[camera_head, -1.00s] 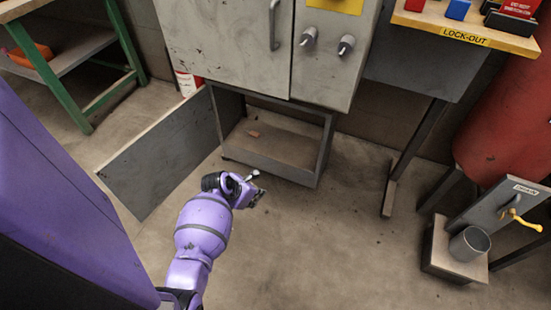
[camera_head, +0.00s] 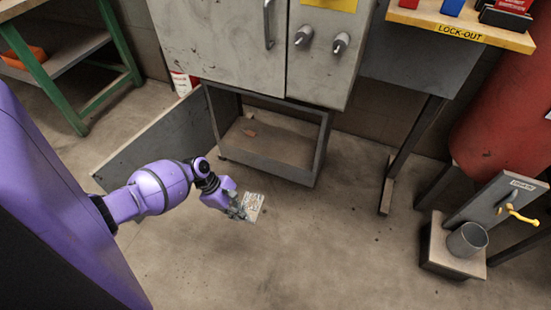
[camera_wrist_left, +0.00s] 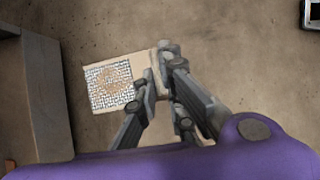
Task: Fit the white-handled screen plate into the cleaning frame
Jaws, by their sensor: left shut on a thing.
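The screen plate (camera_head: 253,207) is a small pale plate with a mesh face. It also shows in the left wrist view (camera_wrist_left: 108,82), with speckled brown patches on the mesh. My left gripper (camera_head: 241,212) is shut on the plate at its handle edge and holds it out over the floor. In the left wrist view the fingers (camera_wrist_left: 160,75) cover much of the white handle. I cannot tell any cleaning frame for certain in these views. My right gripper is not in view.
An open-fronted grey lower cabinet (camera_head: 318,152) stands ahead with its door (camera_head: 155,148) swung out left. A small stand (camera_head: 440,250) with a metal cup (camera_head: 467,240) and a yellow-handled panel is at right, by a red tank (camera_head: 500,120). The middle floor is clear.

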